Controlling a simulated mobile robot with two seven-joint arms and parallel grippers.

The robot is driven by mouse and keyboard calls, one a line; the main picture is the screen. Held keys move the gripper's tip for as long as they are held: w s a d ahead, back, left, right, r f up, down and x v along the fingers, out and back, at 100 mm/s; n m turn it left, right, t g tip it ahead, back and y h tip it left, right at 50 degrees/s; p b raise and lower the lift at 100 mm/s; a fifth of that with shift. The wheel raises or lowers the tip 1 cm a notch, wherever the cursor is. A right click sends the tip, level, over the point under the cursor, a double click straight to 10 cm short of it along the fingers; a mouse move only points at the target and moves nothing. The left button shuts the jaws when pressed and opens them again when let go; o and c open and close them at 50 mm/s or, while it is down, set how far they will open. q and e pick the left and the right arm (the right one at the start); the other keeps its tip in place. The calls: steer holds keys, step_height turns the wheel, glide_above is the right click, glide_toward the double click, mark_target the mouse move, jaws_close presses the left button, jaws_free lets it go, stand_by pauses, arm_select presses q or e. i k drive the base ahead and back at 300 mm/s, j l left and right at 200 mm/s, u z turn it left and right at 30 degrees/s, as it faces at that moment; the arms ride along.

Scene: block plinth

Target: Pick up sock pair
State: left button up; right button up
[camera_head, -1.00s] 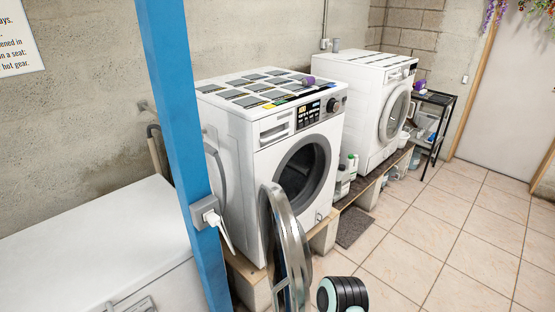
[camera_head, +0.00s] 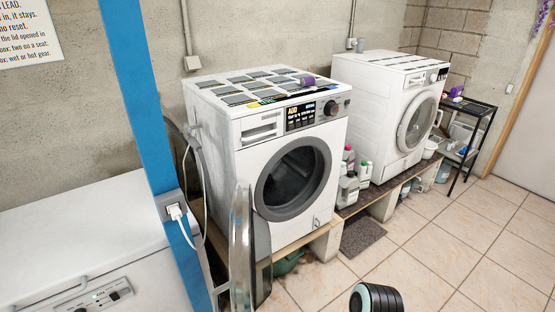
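I cannot make out a sock pair for certain. A small purple rolled thing (camera_head: 308,81) lies on top of the near washing machine (camera_head: 290,226), close to its right front edge; it may be the rolled socks, but it is too small to tell. Another small purple thing (camera_head: 457,91) sits on the black rack at the far right. The near machine's round door (camera_head: 241,250) stands open, seen nearly edge-on, and its drum opening (camera_head: 292,178) is dark inside.
A blue post (camera_head: 152,130) with a plugged socket (camera_head: 175,211) stands before a white chest (camera_head: 70,225). A second white machine (camera_head: 385,110) is further back. Bottles (camera_head: 348,187) stand between the machines on the wooden plinth. A black rack (camera_head: 482,135) stands behind. The tiled floor (camera_head: 440,250) is open at right.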

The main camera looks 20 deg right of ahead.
mark_target(305, 82)
steer(key=k+l, duration=0.1)
steer(key=l, duration=0.35)
steer(key=k+l, duration=0.1)
steer(key=l, duration=0.4)
steer(key=k+l, duration=0.1)
steer(key=l, duration=0.35)
steer(key=k+l, duration=0.1)
steer(key=l, duration=0.35)
